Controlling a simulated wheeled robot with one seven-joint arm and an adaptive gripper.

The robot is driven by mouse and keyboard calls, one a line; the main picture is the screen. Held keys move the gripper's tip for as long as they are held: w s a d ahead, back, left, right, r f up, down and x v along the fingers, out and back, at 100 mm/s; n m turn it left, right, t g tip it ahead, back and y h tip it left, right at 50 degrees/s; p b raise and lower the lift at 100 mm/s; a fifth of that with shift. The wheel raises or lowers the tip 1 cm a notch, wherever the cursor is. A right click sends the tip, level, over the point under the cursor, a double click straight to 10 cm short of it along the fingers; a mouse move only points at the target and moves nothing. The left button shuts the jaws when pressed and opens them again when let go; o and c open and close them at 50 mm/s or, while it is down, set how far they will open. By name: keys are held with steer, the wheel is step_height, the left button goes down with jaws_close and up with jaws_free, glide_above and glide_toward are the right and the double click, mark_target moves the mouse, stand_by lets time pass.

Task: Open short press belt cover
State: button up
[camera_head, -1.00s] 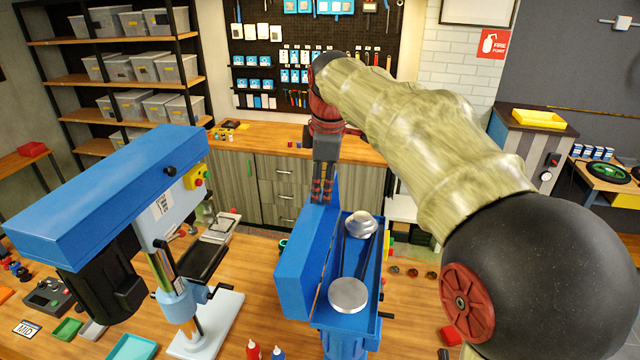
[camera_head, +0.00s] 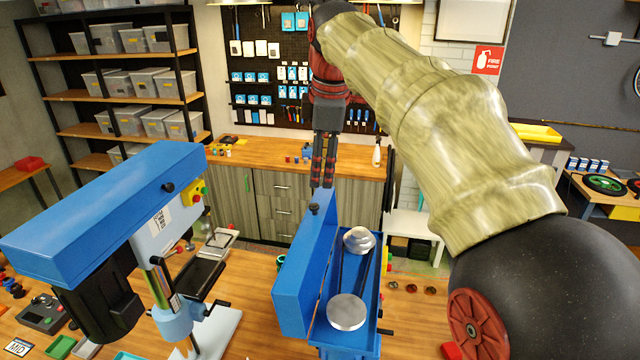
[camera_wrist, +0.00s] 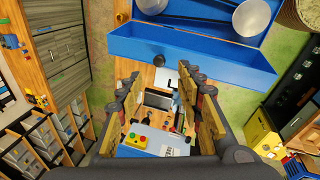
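The short press has its blue belt cover (camera_head: 305,275) swung open. The cover stands on edge along the left side of the belt housing (camera_head: 374,300), with two silver pulleys (camera_head: 347,311) exposed. A dark knob (camera_head: 314,208) sits on the cover's upper far end. The cover (camera_wrist: 190,52) and knob (camera_wrist: 158,60) also show in the wrist view. My gripper (camera_head: 323,185) hangs fingers down just above the knob, apparently clear of it. The wrist view shows its fingers (camera_wrist: 160,82) spread apart with nothing held between them.
A taller blue drill press (camera_head: 110,215) with a closed top stands to the left on the wooden bench. A back counter (camera_head: 280,142) with drawers and a tool pegboard lie beyond. A shelf rack (camera_head: 125,95) with grey bins stands at the back left.

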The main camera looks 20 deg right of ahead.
steer(key=shift+v, duration=0.85)
steer(key=shift+c, duration=0.3)
